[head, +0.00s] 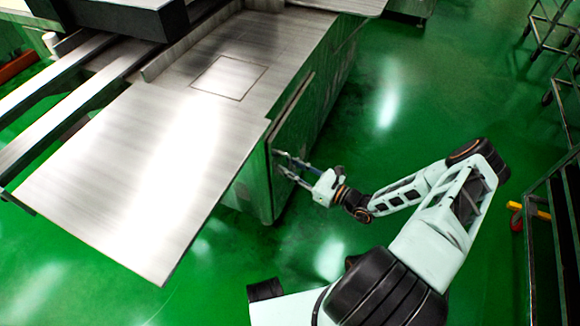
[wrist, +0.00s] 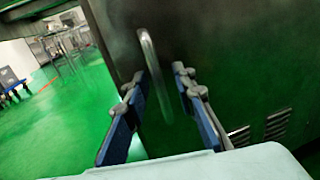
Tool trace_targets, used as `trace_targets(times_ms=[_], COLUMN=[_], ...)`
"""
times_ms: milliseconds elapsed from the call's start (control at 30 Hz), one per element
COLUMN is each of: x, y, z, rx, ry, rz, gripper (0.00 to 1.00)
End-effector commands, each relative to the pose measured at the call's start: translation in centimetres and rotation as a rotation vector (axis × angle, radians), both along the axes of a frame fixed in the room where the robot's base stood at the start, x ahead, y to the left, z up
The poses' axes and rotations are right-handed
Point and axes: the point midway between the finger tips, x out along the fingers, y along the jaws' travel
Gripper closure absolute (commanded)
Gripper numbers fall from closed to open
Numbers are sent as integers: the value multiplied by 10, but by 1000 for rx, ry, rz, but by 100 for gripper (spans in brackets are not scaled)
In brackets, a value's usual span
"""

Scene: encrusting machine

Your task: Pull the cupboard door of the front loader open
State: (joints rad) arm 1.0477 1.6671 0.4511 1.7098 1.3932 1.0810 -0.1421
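The front loader (head: 160,140) is a steel-topped machine with grey-green side panels. Its cupboard door (wrist: 225,60) is the dark panel that fills much of the wrist view; in the head view the side panel (head: 290,115) is seen at a steep angle. A curved metal handle (wrist: 148,50) stands on the door. My gripper (wrist: 159,80) is open, its blue-padded fingers apart, one on each side of the handle's line. I cannot tell whether either finger touches it. In the head view my gripper (head: 283,163) is close to the side panel, and the handle is hard to make out.
Vent slots (wrist: 275,125) are in the panel at lower right of the wrist view. The green floor (head: 390,100) beside the machine is clear. A dark rack (head: 555,225) stands at the right edge, and wheeled frames (head: 550,30) stand at the upper right.

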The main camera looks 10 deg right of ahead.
Motion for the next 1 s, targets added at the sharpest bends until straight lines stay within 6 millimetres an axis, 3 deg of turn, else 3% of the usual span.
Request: trace_targets(times_ms=[133, 367, 1000], x=[0, 0, -7], y=[0, 0, -7], z=[0, 0, 0], rx=[0, 0, -2], ry=[0, 0, -1], rz=[0, 1, 11], gripper=[76, 100, 100])
